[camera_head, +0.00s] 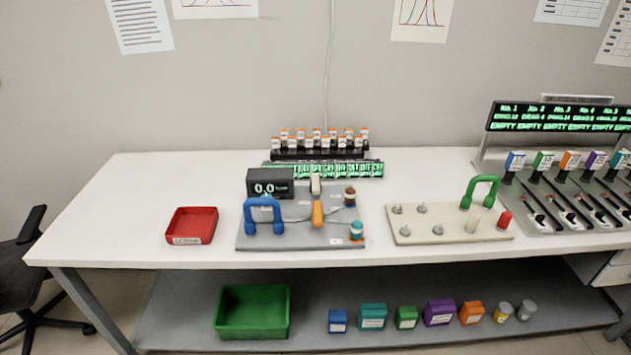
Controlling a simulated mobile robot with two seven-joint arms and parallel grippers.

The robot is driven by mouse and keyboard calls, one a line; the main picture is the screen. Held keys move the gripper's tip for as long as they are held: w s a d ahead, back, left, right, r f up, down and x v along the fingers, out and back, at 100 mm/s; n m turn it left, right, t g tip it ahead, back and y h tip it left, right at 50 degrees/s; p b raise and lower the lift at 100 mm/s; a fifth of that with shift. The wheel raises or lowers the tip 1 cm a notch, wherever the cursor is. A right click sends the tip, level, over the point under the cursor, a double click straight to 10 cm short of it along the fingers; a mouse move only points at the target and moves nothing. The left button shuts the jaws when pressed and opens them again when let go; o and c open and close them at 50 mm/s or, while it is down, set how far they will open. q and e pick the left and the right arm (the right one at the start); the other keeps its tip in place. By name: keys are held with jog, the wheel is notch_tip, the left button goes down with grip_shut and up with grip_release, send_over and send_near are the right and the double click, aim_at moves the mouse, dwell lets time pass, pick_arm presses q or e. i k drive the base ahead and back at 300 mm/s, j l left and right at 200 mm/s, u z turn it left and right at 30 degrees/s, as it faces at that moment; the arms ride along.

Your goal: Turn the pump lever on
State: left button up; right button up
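A grey apparatus board (290,236) lies on the white table, left of centre. On it stand a dark box with a lit display (270,184), a blue handle (263,215), an orange lever (318,214) and a pale lever-like piece (315,184) behind it. The orange lever looks upright or nearly so. The labels are too small to read, so I cannot tell which piece is the pump lever. A brown-topped vial (350,196) and a teal-topped vial (356,230) are at the board's right side. Neither of my grippers is in view.
A red tray (192,225) is left of the board. A beige board (445,233) with a green handle (481,190) is to its right. A vial rack (320,154) stands behind, and a dispenser row with screens (560,118) at right. The table's left end is clear.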

aim_at(316, 183)
jog(key=i+j+u, duration=0.25)
jog(key=i, duration=0.25)
jog(key=i+u, duration=0.25)
jog(key=i, duration=0.2)
